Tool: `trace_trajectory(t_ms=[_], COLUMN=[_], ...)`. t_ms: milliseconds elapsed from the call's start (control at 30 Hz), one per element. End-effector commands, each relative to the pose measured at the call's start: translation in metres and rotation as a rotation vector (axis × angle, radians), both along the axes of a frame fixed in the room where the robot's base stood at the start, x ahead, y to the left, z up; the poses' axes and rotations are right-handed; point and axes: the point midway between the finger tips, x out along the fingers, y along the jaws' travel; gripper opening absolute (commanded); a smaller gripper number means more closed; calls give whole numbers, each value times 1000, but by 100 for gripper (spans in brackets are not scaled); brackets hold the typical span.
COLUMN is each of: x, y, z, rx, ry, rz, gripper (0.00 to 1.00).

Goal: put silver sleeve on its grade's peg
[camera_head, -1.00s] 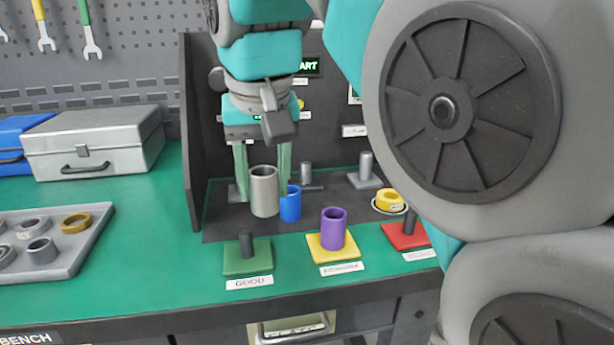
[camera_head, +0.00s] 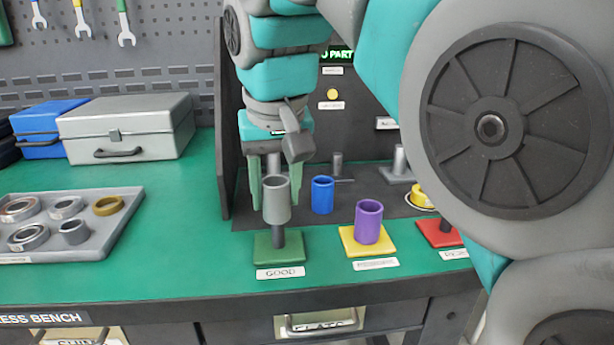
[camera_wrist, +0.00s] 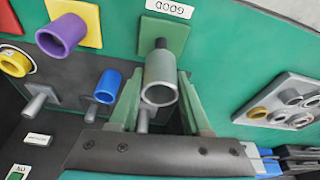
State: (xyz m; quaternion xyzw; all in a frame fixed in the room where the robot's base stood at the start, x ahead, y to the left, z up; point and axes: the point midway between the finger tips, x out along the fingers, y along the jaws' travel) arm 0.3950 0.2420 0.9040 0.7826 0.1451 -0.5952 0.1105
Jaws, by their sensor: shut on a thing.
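My gripper (camera_head: 276,204) is shut on the silver sleeve (camera_head: 276,198), a grey open tube held upright between two green fingers. The sleeve is over the green base (camera_head: 279,250) labelled GOOD. The dark peg (camera_head: 277,237) of that base shows below the sleeve's lower end; its top is hidden, and I cannot tell whether the sleeve is around it or just above it. In the wrist view the sleeve (camera_wrist: 160,80) is between the fingers, with the green base (camera_wrist: 165,35) beyond. A purple sleeve (camera_head: 368,222) sits on the yellow base (camera_head: 352,246).
A blue sleeve (camera_head: 322,194) stands on the dark mat, close right of my gripper. A yellow ring (camera_head: 419,196) lies farther right. A grey tray (camera_head: 120,222) of several rings is at left, near a grey case (camera_head: 128,130). Green bench between tray and green base is clear.

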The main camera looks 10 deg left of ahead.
Motion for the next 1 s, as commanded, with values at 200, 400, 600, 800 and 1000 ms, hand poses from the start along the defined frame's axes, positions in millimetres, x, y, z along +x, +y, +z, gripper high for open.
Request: trace_trajectory(t_ms=[200, 400, 600, 800, 1000], x=[0, 0, 0, 0, 0], y=[0, 0, 0, 0, 0], z=[0, 0, -3, -9, -15], rx=[0, 0, 0, 0, 0], ry=[-1, -1, 0, 0, -1], rz=[0, 0, 0, 0, 0], gripper=[0, 0, 0, 0, 0])
